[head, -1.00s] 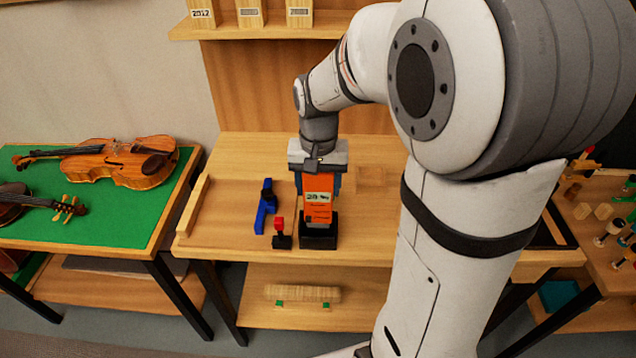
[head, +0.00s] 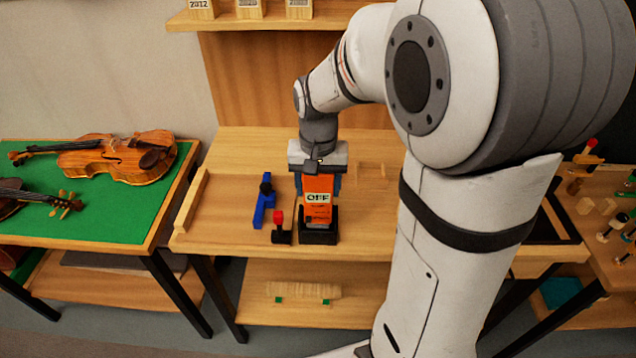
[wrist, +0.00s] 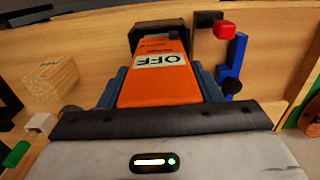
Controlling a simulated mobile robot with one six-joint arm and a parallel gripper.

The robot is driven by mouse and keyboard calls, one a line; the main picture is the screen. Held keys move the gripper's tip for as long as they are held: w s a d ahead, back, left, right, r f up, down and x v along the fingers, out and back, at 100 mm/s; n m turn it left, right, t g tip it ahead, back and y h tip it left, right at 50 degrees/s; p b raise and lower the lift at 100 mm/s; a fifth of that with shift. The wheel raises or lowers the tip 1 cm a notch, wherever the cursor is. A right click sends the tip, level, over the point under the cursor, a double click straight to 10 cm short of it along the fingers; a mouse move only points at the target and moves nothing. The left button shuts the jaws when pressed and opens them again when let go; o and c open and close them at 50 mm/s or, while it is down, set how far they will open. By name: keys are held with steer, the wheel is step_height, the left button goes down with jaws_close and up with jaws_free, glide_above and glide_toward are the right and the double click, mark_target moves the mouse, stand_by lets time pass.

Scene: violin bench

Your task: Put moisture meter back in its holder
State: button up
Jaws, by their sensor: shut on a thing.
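The moisture meter (head: 319,209) is orange with a screen that reads OFF. It also shows in the wrist view (wrist: 158,88), held between the blue-grey fingers. My gripper (head: 319,185) is shut on it. The black holder (head: 318,238) stands on the bench near its front edge, and it shows at the top of the wrist view (wrist: 160,30). The meter's lower end is at the holder and appears to be inside its walls. How deep it sits cannot be told.
A small black stand with a red top (head: 279,230) is close to the holder's left. A blue tool (head: 264,208) lies left of that. A wooden block (wrist: 55,82) stands on the other side. A green-topped table with violins (head: 105,210) is at left.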

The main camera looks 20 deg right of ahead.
steer(key=shift+f+b, duration=0.95)
steer(key=shift+f, duration=0.35)
steer(key=o, duration=1.2)
step_height(320, 180, up, 8)
steer(key=shift+f, duration=0.1)
steer(key=s+f+n+t, duration=0.2)
steer(key=s+n, duration=0.1)
steer(key=s, duration=1.1)
steer(key=shift+d+n+t, duration=0.3)
steer(key=shift+d+t, duration=0.1)
